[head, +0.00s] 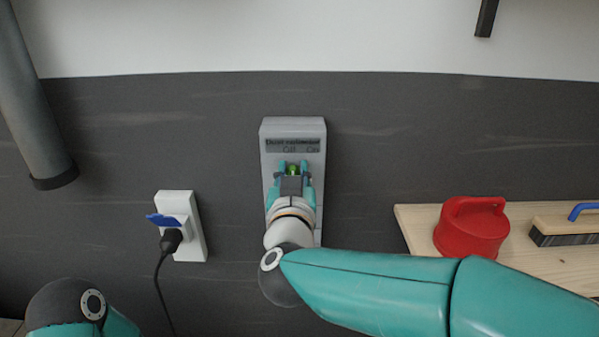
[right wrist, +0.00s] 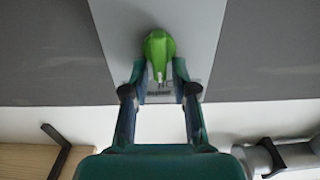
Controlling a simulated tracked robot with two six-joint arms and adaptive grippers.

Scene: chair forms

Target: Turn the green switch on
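The green switch (head: 293,169) is a knob on a light grey wall box (head: 292,126), below a label reading roughly "Dust extractor, Off, On". In the right wrist view the green knob (right wrist: 160,48) has a pale pointer tip aimed at the upside-down label, its end between my fingertips. My right gripper (head: 293,166) is at the box front; in the right wrist view its two fingers (right wrist: 159,72) stand apart, one on each side of the pointer end. I cannot tell whether they touch it. Part of my left arm shows at bottom left in the head view; its gripper is out of view.
A white socket (head: 195,226) with a blue flap and a black plug (head: 171,240) with cable is left of the box. A wooden shelf (head: 416,221) on the right holds a red lidded container (head: 471,232) and a brush (head: 565,230). A grey pipe (head: 31,95) hangs upper left.

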